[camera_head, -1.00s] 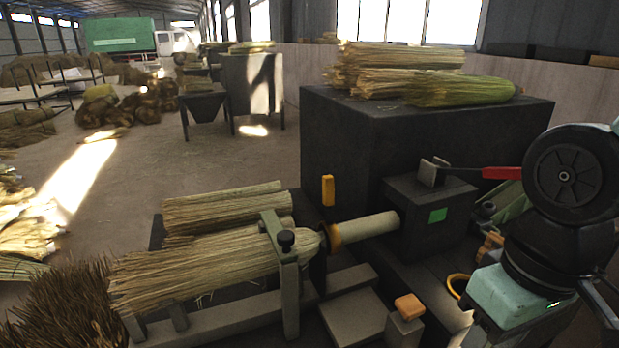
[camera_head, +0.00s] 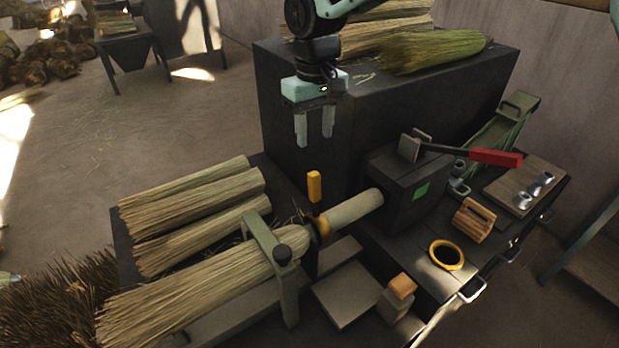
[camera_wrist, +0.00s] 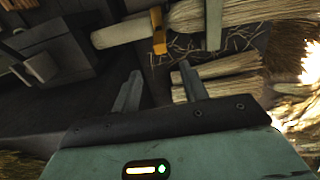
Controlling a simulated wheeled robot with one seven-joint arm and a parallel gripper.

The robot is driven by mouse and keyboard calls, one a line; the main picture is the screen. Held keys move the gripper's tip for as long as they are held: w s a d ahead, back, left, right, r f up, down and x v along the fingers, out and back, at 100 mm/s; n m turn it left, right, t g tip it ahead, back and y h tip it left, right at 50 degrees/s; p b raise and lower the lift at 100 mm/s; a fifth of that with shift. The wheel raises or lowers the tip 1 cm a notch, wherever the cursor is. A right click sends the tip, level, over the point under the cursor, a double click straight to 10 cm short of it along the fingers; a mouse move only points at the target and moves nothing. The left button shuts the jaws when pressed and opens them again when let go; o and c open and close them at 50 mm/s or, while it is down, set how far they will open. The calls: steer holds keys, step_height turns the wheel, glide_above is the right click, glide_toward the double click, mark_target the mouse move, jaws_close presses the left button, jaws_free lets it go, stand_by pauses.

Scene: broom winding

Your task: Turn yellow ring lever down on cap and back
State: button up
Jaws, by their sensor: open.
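The yellow ring lever (camera_head: 314,187) stands upright from a yellow ring (camera_head: 322,229) around the neck of the clamped broom. In the wrist view the lever (camera_wrist: 158,32) lies just beyond the fingertips, between them in line. A pale wooden handle (camera_head: 355,208) runs right from the ring to a dark block. The cap cannot be told apart clearly at the ring. My gripper (camera_head: 315,138) points down above the lever, apart from it. Its fingers are open and empty, also in the wrist view (camera_wrist: 158,72).
A clamp frame (camera_head: 270,245) holds the broom bundle (camera_head: 190,290). More straw bundles (camera_head: 190,200) lie behind it. The dark cabinet (camera_head: 300,90) stands close behind my gripper. A red-handled lever (camera_head: 495,157), a loose yellow ring (camera_head: 446,268) and a wooden block (camera_head: 472,222) are to the right.

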mark_target(314, 185)
step_height(314, 185, down, 14)
steer(key=p, duration=0.4)
steer(key=shift+f, duration=0.2)
steer(key=shift+c, duration=0.3)
jaws_close()
